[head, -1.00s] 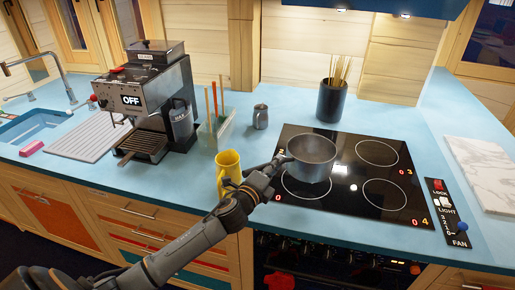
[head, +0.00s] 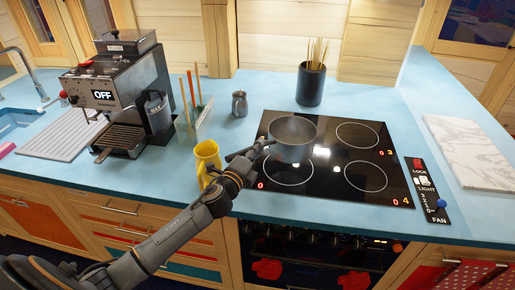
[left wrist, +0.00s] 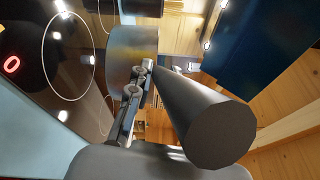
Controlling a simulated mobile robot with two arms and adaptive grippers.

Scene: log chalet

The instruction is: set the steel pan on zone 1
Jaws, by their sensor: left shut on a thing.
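The steel pan (head: 292,140) is over the back left part of the black hob, hiding most of the back left ring. I cannot tell whether its base touches the glass. My left gripper (head: 243,162) is shut on its handle, left of the pan. Zone 1, the front left ring (head: 289,183), shows mostly uncovered in front of the pan, with a red 0 beside it. In the left wrist view the pan's metal side (left wrist: 133,45) lies beyond my fingers (left wrist: 133,90), with the thick dark handle (left wrist: 205,125) close by. My right gripper is out of view.
A grey metal cup (head: 239,104) and a black utensil pot (head: 311,85) stand behind. The coffee machine (head: 125,95) is at left. The two right rings (head: 366,175) are clear.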

